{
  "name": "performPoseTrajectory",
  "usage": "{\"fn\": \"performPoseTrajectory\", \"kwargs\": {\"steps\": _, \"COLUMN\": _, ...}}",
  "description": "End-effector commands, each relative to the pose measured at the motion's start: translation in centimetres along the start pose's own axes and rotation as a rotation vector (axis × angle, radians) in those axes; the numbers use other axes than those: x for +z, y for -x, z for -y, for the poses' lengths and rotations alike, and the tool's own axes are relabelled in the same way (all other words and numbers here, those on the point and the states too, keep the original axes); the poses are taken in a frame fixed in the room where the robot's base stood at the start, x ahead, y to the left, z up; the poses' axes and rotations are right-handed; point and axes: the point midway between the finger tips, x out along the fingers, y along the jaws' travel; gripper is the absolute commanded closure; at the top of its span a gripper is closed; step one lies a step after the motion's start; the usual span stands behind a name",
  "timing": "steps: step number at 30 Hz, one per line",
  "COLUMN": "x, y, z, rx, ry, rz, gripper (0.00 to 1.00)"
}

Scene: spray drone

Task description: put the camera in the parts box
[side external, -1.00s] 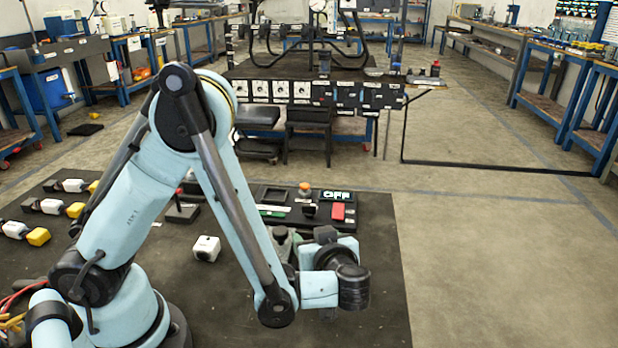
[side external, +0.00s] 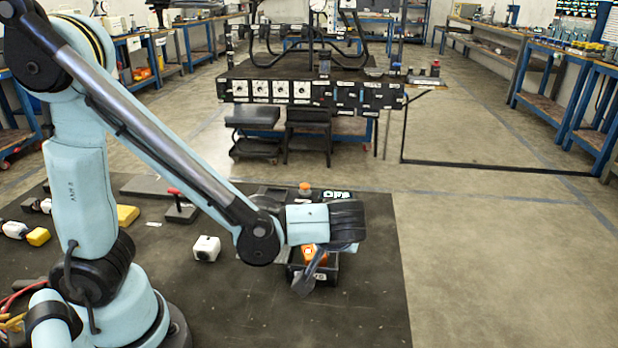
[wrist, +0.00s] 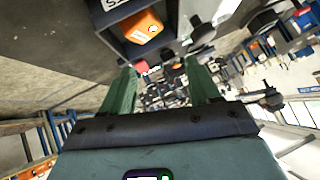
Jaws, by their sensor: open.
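The camera (side external: 206,248), a small white cube with a dark round lens, sits on the dark mat left of my gripper, apart from it. A black open box (side external: 328,270), seemingly the parts box, stands on the mat behind my gripper (side external: 304,282) and is partly covered by it. An orange item (side external: 309,252) shows in it. In the wrist view, the box (wrist: 110,24) with the orange item (wrist: 142,27) lies beyond the fingertips. My gripper (wrist: 162,75) is open there, its green fingers apart with nothing between them.
A red-handled tool (side external: 180,208) stands behind the camera. A yellow block (side external: 127,215) and white-and-yellow parts (side external: 38,236) lie to the left. A tray with an orange knob (side external: 305,188) is behind my wrist. The mat's front is clear.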

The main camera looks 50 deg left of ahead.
Motion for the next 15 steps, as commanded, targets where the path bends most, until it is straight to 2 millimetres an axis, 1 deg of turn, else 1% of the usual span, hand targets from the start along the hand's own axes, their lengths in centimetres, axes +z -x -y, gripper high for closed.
{"fn": "performPoseTrajectory", "kwargs": {"steps": 1, "x": -0.4, "y": -0.3, "z": 0.9, "rx": 0.037, "ry": -0.053, "rz": 0.049, "gripper": 0.39}}
{"fn": "performPoseTrajectory", "kwargs": {"steps": 7, "x": -0.9, "y": -0.3, "z": 2.9, "rx": 0.258, "ry": -0.253, "rz": 0.174, "gripper": 0.39}}
{"fn": "performPoseTrajectory", "kwargs": {"steps": 11, "x": -1.0, "y": 0.2, "z": 4.2, "rx": 0.417, "ry": -0.340, "rz": 0.190, "gripper": 0.39}}
{"fn": "performPoseTrajectory", "kwargs": {"steps": 15, "x": -1.2, "y": 0.9, "z": 5.2, "rx": 0.574, "ry": -0.398, "rz": 0.149, "gripper": 0.39}}
